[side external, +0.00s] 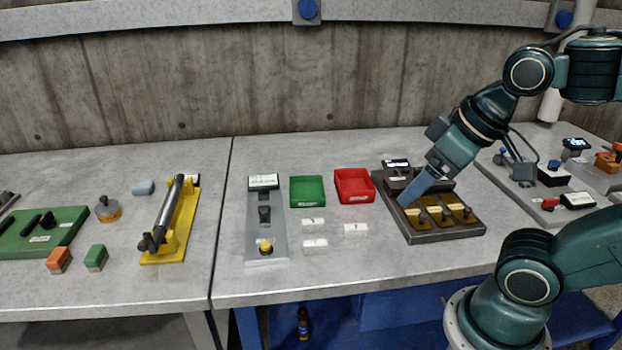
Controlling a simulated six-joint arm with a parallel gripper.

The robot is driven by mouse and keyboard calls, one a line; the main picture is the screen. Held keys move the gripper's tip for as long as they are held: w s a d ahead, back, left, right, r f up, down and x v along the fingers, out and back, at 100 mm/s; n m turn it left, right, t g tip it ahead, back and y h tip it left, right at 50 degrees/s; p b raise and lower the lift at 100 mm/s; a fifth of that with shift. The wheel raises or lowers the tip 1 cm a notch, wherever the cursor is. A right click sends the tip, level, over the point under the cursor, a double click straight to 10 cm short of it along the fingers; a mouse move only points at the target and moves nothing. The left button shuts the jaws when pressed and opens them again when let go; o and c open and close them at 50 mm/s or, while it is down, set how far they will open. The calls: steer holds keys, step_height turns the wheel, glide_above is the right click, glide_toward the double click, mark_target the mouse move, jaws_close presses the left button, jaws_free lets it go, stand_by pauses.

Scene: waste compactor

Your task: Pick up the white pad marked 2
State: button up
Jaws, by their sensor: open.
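Three small white pads lie on the grey table in front of the trays: an upper left pad (312,227), a right pad (355,231) and a lower left pad (314,247). Each seems to bear a small dark mark, too small to read, so I cannot tell which is marked 2. My gripper (408,199) points down over the left part of a dark fixture, to the right of the pads and apart from them. It is open, and I see nothing in it.
The dark fixture (440,234) has several brass parts. A green tray (307,190) and a red tray (354,186) stand behind the pads. A grey panel with a yellow button (266,247) lies left of them. The table in front of the pads is clear.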

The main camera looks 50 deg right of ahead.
steer(key=shift+w, duration=0.1)
steer(key=m+g, duration=0.6)
steer(key=m, duration=0.4)
glide_above(356, 227)
step_height(356, 227, down, 11)
steer(key=shift+f, duration=4.35)
steer(key=shift+a+f, duration=0.1)
steer(key=shift+f, duration=2.5)
